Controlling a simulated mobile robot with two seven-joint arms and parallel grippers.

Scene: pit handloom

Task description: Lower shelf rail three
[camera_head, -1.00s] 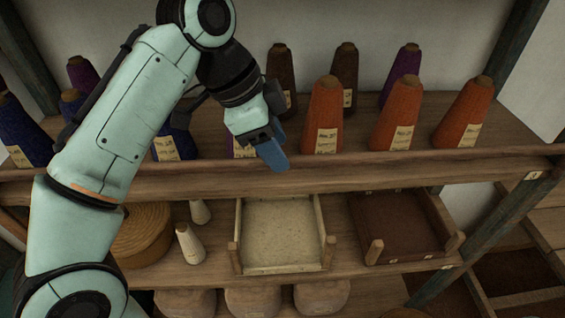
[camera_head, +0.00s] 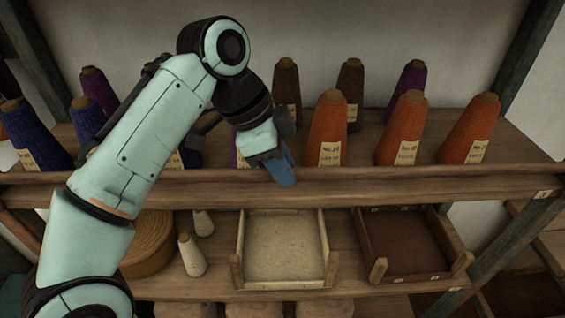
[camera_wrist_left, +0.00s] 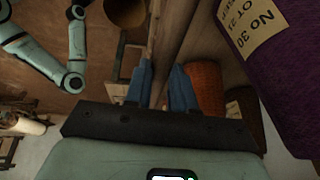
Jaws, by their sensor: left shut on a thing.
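The wooden rail (camera_head: 420,171) runs along the front edge of the upper shelf, with thread cones standing behind it. My left gripper (camera_head: 282,172) reaches down to this rail near its middle. Its blue fingers (camera_wrist_left: 164,82) are shut on the rail, one on each side. The rail runs away between them in the left wrist view (camera_wrist_left: 172,42). The fingers hide the gripped stretch in the head view. My right gripper is not in view.
Orange cones (camera_head: 327,130), brown cones (camera_head: 287,92) and blue and purple cones stand on the upper shelf close to the gripper. The lower shelf holds a pale tray (camera_head: 240,245), a brown tray (camera_head: 365,245), small pale cones (camera_head: 192,257) and a round basket (camera_head: 148,243).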

